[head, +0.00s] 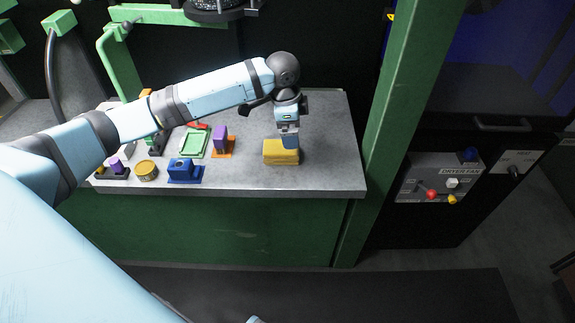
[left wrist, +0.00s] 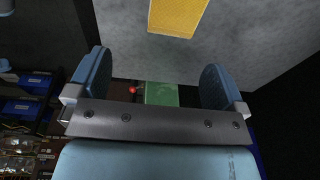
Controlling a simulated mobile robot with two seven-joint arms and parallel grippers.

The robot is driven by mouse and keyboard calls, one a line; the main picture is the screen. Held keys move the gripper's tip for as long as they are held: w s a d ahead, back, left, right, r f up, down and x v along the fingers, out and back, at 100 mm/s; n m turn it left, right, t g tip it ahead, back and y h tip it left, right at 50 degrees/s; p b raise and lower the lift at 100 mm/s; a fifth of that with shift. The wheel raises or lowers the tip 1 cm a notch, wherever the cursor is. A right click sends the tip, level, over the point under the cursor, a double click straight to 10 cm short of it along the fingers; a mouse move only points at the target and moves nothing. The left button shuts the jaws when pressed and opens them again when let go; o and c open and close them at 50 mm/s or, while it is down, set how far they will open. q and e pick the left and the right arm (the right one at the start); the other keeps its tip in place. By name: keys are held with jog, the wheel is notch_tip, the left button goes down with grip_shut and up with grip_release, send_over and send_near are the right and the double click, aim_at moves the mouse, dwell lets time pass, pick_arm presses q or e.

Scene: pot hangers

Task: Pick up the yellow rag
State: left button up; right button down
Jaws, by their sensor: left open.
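The yellow rag (head: 281,154) is a folded, block-like bundle lying on the grey worktop near its front right. My left gripper (head: 290,141) points down over it and overlaps its upper right part in the head view. In the left wrist view the jaws (left wrist: 156,76) stand wide apart with nothing between them. There the rag (left wrist: 178,16) shows at the top edge, partly cut off, apart from both fingers. My right gripper is not in view.
Left on the worktop (head: 325,176) are a blue block holder (head: 184,171), a round yellow tin (head: 146,170), a purple block (head: 220,136) on an orange base and a green tray (head: 196,143). A green post (head: 397,110) stands right. The worktop right of the rag is clear.

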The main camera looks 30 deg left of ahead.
aim_at(281, 147)
pick_arm(q)
jog(key=a+r+g+y+b, duration=0.1)
jog(key=a+r, duration=0.2)
jog(key=f, duration=0.7)
jog(key=shift+a+b, duration=0.2)
jog(key=shift+b, duration=0.2)
notch_tip(281, 147, down, 5)
jog(key=shift+w+d+f+b, duration=0.1)
jog(key=shift+b, duration=0.35)
jog(key=shift+f, duration=0.35)
jog(key=c, duration=1)
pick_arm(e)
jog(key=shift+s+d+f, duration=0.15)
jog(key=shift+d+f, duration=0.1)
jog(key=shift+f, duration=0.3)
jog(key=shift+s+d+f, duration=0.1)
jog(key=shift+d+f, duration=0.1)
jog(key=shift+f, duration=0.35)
pick_arm(q)
notch_tip(281, 147, up, 20)
jog(key=shift+r+p, duration=0.1)
jog(key=shift+p, duration=1.15)
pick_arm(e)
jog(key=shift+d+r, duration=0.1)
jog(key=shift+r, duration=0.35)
